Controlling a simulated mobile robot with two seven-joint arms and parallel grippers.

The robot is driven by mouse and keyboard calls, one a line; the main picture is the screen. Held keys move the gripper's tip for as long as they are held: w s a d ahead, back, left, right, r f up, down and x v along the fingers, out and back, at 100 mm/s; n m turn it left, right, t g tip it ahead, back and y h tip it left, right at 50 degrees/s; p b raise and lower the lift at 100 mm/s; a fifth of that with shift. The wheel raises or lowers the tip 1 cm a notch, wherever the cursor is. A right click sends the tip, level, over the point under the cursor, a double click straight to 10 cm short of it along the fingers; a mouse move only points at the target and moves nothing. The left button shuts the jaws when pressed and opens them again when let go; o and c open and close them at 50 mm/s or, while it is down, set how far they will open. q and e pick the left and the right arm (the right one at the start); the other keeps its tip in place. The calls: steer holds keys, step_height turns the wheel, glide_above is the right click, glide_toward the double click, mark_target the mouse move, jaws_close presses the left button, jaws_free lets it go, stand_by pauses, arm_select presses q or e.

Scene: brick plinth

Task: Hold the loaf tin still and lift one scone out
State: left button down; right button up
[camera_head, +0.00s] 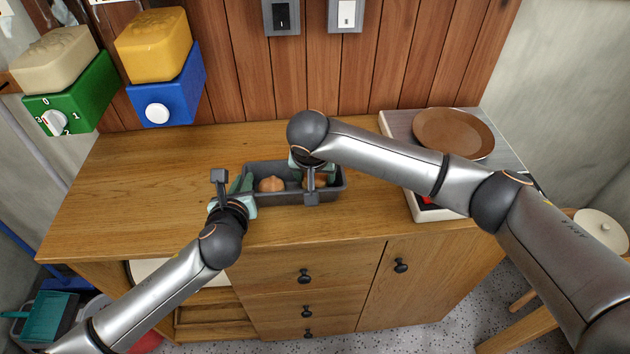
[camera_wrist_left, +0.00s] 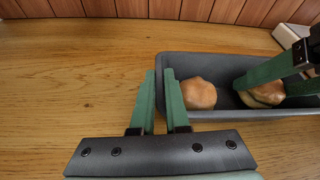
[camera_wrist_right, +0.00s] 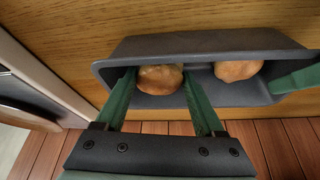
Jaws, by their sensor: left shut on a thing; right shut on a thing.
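The dark grey loaf tin (camera_head: 292,199) stands on the wooden cabinet top and holds two round brown scones. My left gripper (camera_head: 240,186) is shut on the tin's left end wall, one finger on each side of it in the left wrist view (camera_wrist_left: 160,75). The left scone (camera_head: 272,184) lies free on the tin's floor; it also shows in the left wrist view (camera_wrist_left: 198,93). My right gripper (camera_head: 310,181) reaches down into the tin's right part and is shut on the right scone (camera_wrist_right: 160,79), which is still within the tin's walls. My right wrist partly hides this scone in the head view.
A board with a brown plate (camera_head: 453,133) is at the right of the cabinet top. Blue (camera_head: 168,98) and green (camera_head: 72,95) boxes with dials hang at the back left. The cabinet top (camera_head: 150,190) left of the tin is clear.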

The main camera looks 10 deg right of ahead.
arm_select(q)
steer(key=shift+s+f, duration=0.2)
steer(key=shift+f, duration=0.3)
arm_select(e)
step_height(320, 180, up, 8)
steer(key=shift+r, duration=0.15)
arm_select(q)
steer(key=c, duration=1)
jaws_free()
steer(key=shift+o, duration=0.8)
steer(key=shift+w+r, duration=0.1)
steer(key=shift+r, duration=0.1)
steer(key=shift+r, duration=0.1)
steer(key=v, duration=1.1)
steer(key=shift+s, duration=0.4)
steer(key=shift+r, duration=0.1)
